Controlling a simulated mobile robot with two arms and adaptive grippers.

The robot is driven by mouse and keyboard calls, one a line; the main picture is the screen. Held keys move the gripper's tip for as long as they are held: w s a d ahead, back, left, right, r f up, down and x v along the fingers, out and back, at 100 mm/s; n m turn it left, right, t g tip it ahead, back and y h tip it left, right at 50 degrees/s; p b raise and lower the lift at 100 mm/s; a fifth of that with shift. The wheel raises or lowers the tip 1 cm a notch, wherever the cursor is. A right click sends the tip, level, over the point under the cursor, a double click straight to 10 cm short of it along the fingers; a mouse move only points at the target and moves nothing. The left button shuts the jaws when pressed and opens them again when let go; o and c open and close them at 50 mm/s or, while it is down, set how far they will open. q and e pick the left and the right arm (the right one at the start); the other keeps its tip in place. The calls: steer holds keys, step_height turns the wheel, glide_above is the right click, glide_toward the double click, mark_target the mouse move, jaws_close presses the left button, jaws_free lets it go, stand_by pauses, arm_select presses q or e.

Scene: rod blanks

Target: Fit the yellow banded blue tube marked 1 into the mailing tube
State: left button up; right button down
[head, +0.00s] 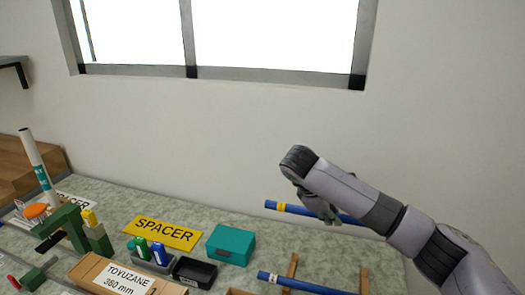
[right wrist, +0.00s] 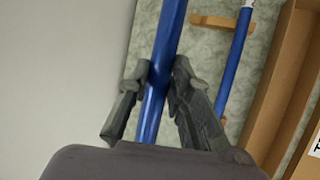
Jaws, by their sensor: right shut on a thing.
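My right gripper (head: 325,208) is shut on a blue tube (head: 290,208) with a yellow band near its left end. It holds the tube roughly level above the bench. In the right wrist view, the blue tube (right wrist: 168,45) passes between the fingers of the right gripper (right wrist: 160,75). I cannot read a number on either tube. A white tube (head: 36,160) with a teal label, perhaps the mailing tube, stands tilted at the far left. My left gripper is not seen.
A yellow SPACER sign (head: 163,232), a teal box (head: 231,244), a black tray (head: 194,271) and a cardboard box (head: 118,280) labelled TOYUZANE crowd the bench. Green blocks (head: 70,228) stand at the left. The wall is behind; the air above the bench is clear.

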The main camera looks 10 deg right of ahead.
steer(key=s+a+f+m+g, duration=0.1)
steer(key=s+a+m+g, duration=0.15)
steer(key=s+a, duration=0.65)
steer(key=s+f+m+g, duration=0.2)
steer(key=s+m, duration=0.6)
steer(key=s, duration=0.7)
steer(key=shift+s+d+f+g+y, duration=0.15)
steer(key=shift+s+d+g+y, duration=0.25)
steer(key=shift+g, duration=0.35)
steer(key=shift+w+a, duration=0.1)
steer(key=shift+w, duration=0.05)
